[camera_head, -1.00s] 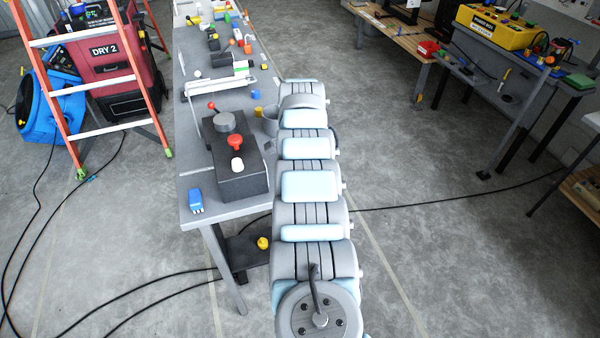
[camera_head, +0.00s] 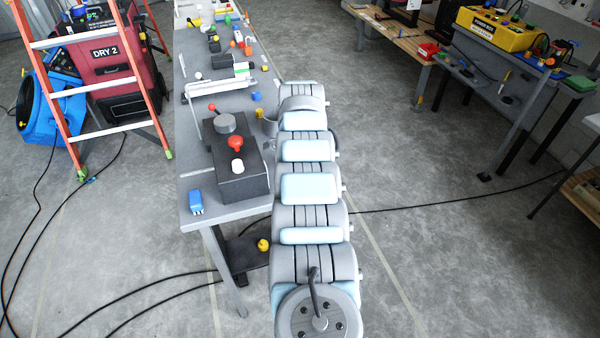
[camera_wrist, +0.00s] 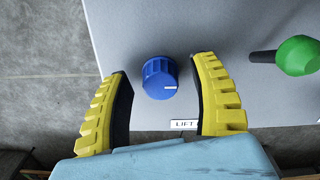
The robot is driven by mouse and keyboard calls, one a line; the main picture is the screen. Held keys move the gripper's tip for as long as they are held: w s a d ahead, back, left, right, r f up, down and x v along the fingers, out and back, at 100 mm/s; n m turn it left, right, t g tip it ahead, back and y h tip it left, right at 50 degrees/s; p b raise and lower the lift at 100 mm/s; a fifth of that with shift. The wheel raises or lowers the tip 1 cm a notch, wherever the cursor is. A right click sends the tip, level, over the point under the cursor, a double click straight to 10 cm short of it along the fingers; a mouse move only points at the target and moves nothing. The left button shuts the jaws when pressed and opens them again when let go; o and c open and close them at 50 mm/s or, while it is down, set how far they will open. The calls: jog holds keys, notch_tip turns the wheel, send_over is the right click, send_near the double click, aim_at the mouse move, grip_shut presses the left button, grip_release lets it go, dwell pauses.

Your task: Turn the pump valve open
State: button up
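A round blue knob (camera_wrist: 158,78) with a white pointer mark shows in the wrist view on a light grey panel (camera_wrist: 225,25). A "LIFT" label (camera_wrist: 184,124) is below it to the right. My gripper (camera_wrist: 160,68) is open, its yellow and black fingers on either side of the knob with gaps showing. I cannot tell how deep the fingers reach. A green ball-ended handle (camera_wrist: 296,55) on a dark stem stands to the right. No label reading pump valve is visible, so I cannot tell which control it is. My gripper is not visible in the head view.
In the head view, a dark box (camera_head: 240,188) with red and white knobs sits on the grey bench (camera_head: 188,185). An orange ladder (camera_head: 150,75) and red dryer (camera_head: 105,70) stand left. A yellow power box (camera_head: 490,28) is at right. Black cables cross the floor.

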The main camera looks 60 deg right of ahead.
jog(key=shift+r, duration=0.1)
notch_tip(320, 180, up, 12)
dwell(0.7)
dwell(0.5)
